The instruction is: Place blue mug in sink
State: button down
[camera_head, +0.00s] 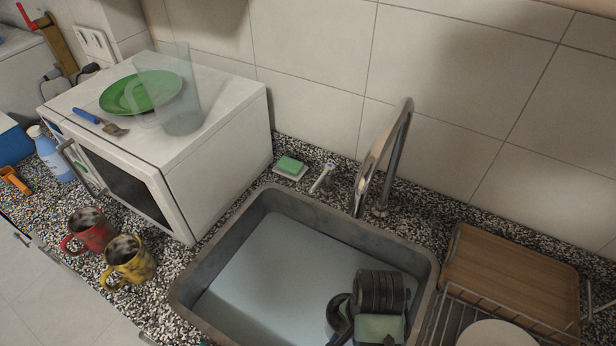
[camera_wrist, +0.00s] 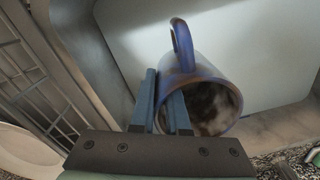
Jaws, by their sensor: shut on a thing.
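My gripper (camera_wrist: 162,98) is shut on the blue mug (camera_wrist: 204,72) in the wrist view, with its fingers at the near left side of the mug's rim. The mug is tilted, its mouth toward the wrist camera, with dark and pale stains inside and its handle pointing up in the picture. The grey sink (camera_head: 340,225) is at the lower middle of the head view. My arm's end hangs over its right part and hides the mug there. The sink floor also shows behind the mug in the wrist view; how high the mug is above it I cannot tell.
A tall faucet (camera_head: 373,160) rises behind the sink. A dish rack (camera_head: 455,300) with a wooden board (camera_head: 512,270) and a white plate (camera_head: 497,335) stands right. A red mug (camera_head: 90,232) and a yellow mug (camera_head: 130,262) stand left, before a microwave (camera_head: 215,150). The sink's left part is clear.

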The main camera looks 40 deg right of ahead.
notch_tip(320, 180, down, 3)
jog(key=shift+s+f+b, duration=0.1)
jog(key=shift+b, duration=0.85)
jog(key=shift+f, duration=5)
jog(key=shift+f+b, duration=0.1)
jog(key=shift+b, duration=0.2)
jog(key=c, duration=0.9)
grip_release()
notch_tip(320, 180, up, 12)
jog(key=shift+s+r+p, duration=0.1)
jog(key=shift+p, duration=0.45)
